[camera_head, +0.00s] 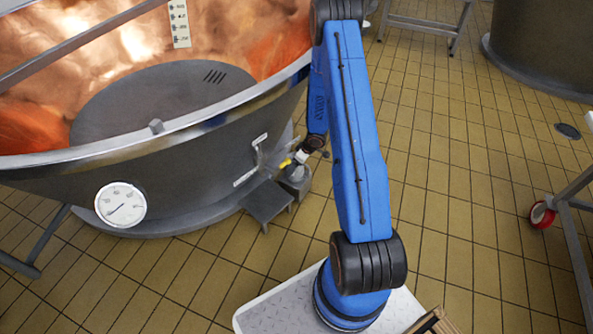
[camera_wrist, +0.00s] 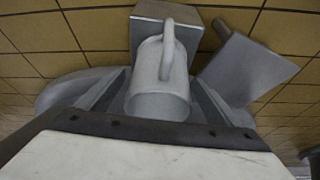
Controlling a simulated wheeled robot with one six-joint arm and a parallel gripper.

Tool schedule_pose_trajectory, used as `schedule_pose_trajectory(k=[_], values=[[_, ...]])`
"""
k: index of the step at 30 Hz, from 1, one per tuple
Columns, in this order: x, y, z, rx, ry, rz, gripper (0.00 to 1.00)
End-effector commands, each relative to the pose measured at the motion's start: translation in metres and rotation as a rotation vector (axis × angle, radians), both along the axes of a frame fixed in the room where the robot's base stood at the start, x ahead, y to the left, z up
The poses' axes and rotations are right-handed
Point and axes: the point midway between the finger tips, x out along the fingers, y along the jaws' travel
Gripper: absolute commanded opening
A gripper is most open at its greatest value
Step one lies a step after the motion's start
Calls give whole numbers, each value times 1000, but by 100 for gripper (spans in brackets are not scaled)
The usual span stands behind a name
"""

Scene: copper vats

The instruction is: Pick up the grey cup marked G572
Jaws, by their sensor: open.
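A grey cup (camera_wrist: 158,78) with a looped handle shows in the middle of the wrist view, its open mouth towards the camera. No marking can be read on it. My gripper (camera_wrist: 160,98) is open, with one finger on each side of the cup; I cannot tell whether either finger touches it. In the head view my gripper (camera_head: 299,157) is low beside the big vat, over a small grey stand. The cup cannot be clearly made out there.
The copper-lined vat (camera_head: 195,140) with a round dial (camera_head: 121,205) is close to the left of my arm. A low grey step (camera_head: 266,202) stands beside the gripper. A red-wheeled frame (camera_head: 543,213) is at the right. The tiled floor between is mostly clear.

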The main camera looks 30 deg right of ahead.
Motion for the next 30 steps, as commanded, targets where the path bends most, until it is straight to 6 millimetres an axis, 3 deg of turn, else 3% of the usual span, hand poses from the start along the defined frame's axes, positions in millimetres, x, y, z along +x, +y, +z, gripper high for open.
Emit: schedule_pose_trajectory(k=[2,7,8,20,30], values=[[0,0,0,0,0,0,82],[0,0,0,0,0,0,42],[0,0,0,0,0,0,40],[0,0,10,0,-1,1,40],[1,0,62,-2,-3,2,40]])
